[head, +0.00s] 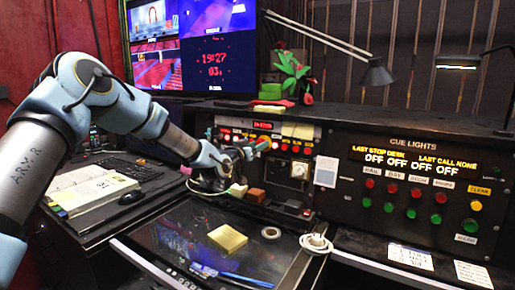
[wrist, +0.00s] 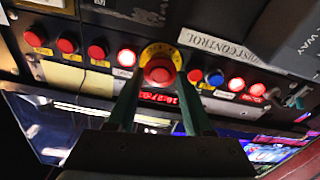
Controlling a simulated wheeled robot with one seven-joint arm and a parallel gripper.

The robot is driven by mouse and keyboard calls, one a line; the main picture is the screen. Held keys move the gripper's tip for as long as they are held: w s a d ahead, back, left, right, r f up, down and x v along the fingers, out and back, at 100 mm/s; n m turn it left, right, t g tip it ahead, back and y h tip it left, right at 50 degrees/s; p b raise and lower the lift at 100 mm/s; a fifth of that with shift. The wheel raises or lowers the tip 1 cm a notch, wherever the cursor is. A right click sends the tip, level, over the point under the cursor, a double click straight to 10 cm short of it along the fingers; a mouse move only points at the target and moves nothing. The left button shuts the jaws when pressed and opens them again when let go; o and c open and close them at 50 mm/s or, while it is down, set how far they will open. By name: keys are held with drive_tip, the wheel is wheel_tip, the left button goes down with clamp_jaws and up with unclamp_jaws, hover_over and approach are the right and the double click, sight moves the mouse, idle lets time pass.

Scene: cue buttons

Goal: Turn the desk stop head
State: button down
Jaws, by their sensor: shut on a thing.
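The desk stop head (wrist: 159,70) is a red mushroom button on a yellow lettered ring, in the middle of the wrist view. My gripper (wrist: 160,82) has one finger on either side of it and is shut on it. In the head view my gripper (head: 254,147) reaches the left control panel, where the fingers largely hide the stop head. The cue lights display (head: 415,161) reads "LAST STOP DESK", "LAST CALL NONE" and a row of "OFF".
Red buttons (wrist: 67,45) and a blue button (wrist: 215,77) flank the head closely. The cue lights panel (head: 410,200) stands to the right. Yellow notes (head: 227,238), a tape roll (head: 271,232) and pens lie on the desk below. A lamp (head: 376,73) overhangs the console.

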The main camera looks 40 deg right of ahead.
drive_tip(key=m+b, duration=0.4)
drive_tip(key=b, duration=0.1)
drive_tip(key=m+g+b, duration=0.1)
drive_tip(key=m+b, duration=0.3)
drive_tip(key=b, duration=0.2)
drive_tip(key=shift+g, duration=0.3)
drive_tip(key=shift+r+m, duration=0.1)
drive_tip(key=shift+m, duration=0.2)
